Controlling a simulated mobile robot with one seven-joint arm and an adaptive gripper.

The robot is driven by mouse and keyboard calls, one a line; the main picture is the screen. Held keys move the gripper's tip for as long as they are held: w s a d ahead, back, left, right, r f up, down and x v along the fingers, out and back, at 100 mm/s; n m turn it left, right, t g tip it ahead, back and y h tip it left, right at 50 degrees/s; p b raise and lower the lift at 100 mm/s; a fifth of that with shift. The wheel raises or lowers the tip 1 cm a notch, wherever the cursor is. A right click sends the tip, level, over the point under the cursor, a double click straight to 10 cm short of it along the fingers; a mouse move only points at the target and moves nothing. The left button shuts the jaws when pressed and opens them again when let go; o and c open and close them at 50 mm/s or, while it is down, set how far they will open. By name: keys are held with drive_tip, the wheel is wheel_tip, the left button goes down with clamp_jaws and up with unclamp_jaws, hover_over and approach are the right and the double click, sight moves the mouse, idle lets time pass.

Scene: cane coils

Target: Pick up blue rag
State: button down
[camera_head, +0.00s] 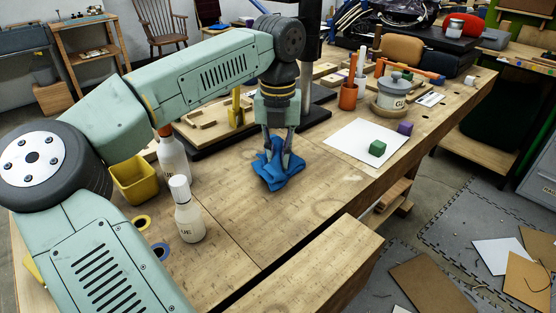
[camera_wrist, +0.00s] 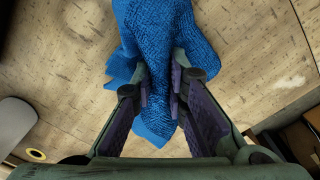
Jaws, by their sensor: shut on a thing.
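The blue rag (camera_head: 270,174) lies crumpled on the wooden workbench, near its middle in the head view. It also fills the upper middle of the wrist view (camera_wrist: 168,40). My gripper (camera_head: 279,156) points down onto the rag from above. In the wrist view its two fingers (camera_wrist: 160,88) are on either side of a gathered fold of the rag and pinch it. The rest of the rag spreads out past the fingertips. I cannot tell whether the rag's lower part still touches the bench.
Two white bottles (camera_head: 188,215) and a yellow bin (camera_head: 136,181) stand left of the rag. A white sheet with a green cube (camera_head: 377,148) and a purple cube (camera_head: 404,128) lies right. A lidded pot (camera_head: 393,92) and an orange cup (camera_head: 348,97) stand behind. The bench in front is clear.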

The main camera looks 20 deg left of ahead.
wheel_tip(320, 180, up, 12)
drive_tip(key=p, duration=0.8)
drive_tip(key=shift+w, duration=0.1)
